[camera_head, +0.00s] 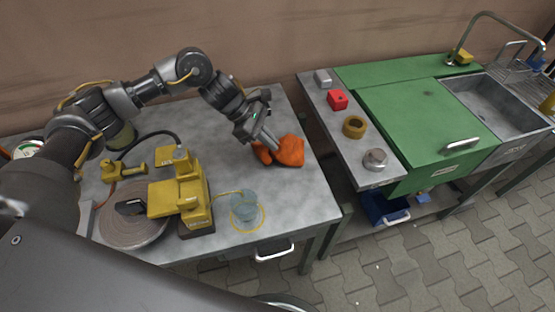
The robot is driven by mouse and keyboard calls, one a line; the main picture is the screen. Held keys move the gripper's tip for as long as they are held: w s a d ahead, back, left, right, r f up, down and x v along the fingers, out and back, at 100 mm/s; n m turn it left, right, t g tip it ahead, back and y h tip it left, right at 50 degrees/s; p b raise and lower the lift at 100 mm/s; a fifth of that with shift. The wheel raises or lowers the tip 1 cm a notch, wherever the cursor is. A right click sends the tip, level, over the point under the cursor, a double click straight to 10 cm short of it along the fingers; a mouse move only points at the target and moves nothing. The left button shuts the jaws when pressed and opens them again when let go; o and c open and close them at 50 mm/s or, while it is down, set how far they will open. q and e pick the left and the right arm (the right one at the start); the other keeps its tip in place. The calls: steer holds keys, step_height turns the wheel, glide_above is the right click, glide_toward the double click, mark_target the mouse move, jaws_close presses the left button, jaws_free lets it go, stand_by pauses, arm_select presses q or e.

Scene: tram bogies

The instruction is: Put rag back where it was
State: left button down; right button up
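The orange rag (290,151) lies crumpled on the grey metal table (305,190), near its right edge. My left gripper (265,143) comes in from the upper left and points down at the rag. Its fingertips are at the rag's upper left part and seem to touch it. The fingers look close together, but I cannot tell whether they hold cloth. My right gripper is not in view.
A yellow machine (183,195) stands on the table's left half. A clear glass (244,206) stands at the front within a yellow ring. Right of a gap, a counter (345,152) holds a red block (338,99) and a brass ring (354,127).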

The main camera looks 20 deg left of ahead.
arm_select(q)
steer(key=s+f, duration=0.1)
steer(key=s, duration=0.1)
steer(key=s+a+f, duration=0.1)
steer(key=s+f, duration=0.2)
steer(key=s, duration=0.1)
steer(key=shift+s+a+f, duration=0.2)
steer(key=shift+a+f, duration=0.1)
steer(key=shift+f, duration=0.1)
steer(key=c, duration=1.2)
jaws_free()
steer(key=shift+r, duration=0.1)
